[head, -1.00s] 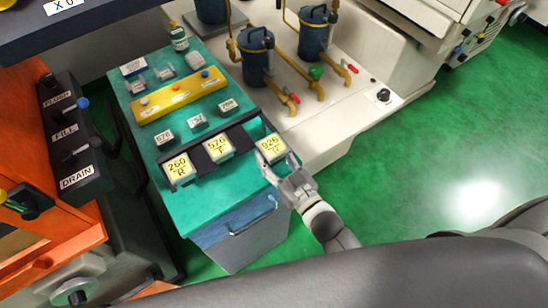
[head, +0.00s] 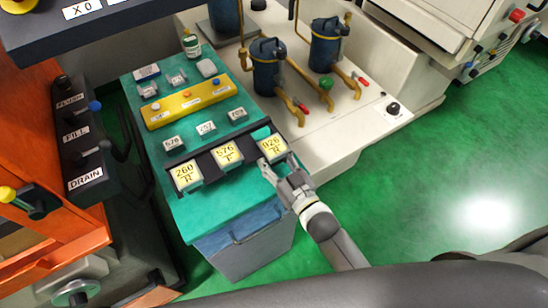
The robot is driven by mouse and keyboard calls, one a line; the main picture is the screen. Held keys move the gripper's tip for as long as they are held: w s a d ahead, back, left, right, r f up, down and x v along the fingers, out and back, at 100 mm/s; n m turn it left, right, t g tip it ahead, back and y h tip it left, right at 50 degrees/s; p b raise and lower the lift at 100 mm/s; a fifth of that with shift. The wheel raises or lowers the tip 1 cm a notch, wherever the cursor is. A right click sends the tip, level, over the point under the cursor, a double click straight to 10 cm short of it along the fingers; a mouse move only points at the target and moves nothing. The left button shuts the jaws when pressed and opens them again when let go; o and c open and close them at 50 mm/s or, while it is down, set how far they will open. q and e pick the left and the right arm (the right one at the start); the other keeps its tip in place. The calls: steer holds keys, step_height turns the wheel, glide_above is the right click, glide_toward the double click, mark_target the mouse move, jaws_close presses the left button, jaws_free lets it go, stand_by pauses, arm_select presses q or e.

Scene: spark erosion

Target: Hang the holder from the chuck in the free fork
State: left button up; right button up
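A holder with a yellow label reading about 026 (head: 272,147) sits at the right end of a black fork rack (head: 205,161) along the front of the green-topped cabinet. Two more yellow-labelled holders, 260 (head: 186,175) and 576 (head: 227,154), sit left of it in the same rack. No empty fork shows. My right gripper (head: 275,167) is just in front of the 026 holder, with its fingers apart and apparently empty; whether a fingertip still touches the holder is unclear. I cannot make out the chuck. My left gripper is not in view.
The green cabinet top (head: 205,205) also holds small labelled blocks, a yellow bar (head: 188,104) and a bottle (head: 191,44). Blue filter pots (head: 268,66) with yellow pipes stand right behind. An orange machine with a black valve panel (head: 82,135) is at left. Green floor is open at right.

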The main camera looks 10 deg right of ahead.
steer(key=shift+w+r, duration=0.1)
steer(key=shift+w, duration=0.05)
steer(key=shift+x, duration=1.1)
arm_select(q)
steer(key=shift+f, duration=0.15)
arm_select(e)
steer(key=shift+r, duration=0.15)
